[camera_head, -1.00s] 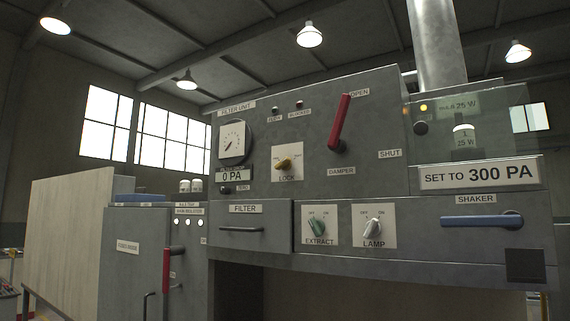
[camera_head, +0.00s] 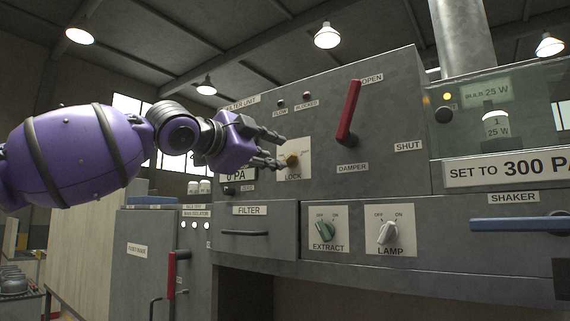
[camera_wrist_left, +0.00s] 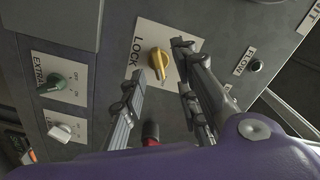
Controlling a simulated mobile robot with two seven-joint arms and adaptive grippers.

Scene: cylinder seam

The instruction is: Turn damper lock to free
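The damper lock is a yellow knob (camera_head: 292,160) on a pale plate marked LOCK, on the grey filter unit panel. It also shows in the left wrist view (camera_wrist_left: 159,62). My left gripper (camera_head: 279,150) comes in from the left, its fingers spread and pointing at the plate. In the left wrist view my left gripper (camera_wrist_left: 170,60) has its fingertips apart, one on either side of the knob; I cannot tell whether they touch it. It is open. The red damper lever (camera_head: 348,113) stands at the OPEN end, to the right of the lock. My right gripper is not in view.
Below the lock are the green EXTRACT knob (camera_head: 325,230) and the LAMP knob (camera_head: 387,232). A FILTER drawer (camera_head: 245,238) is at lower left of the lock. The blue SHAKER handle (camera_head: 520,224) is at far right.

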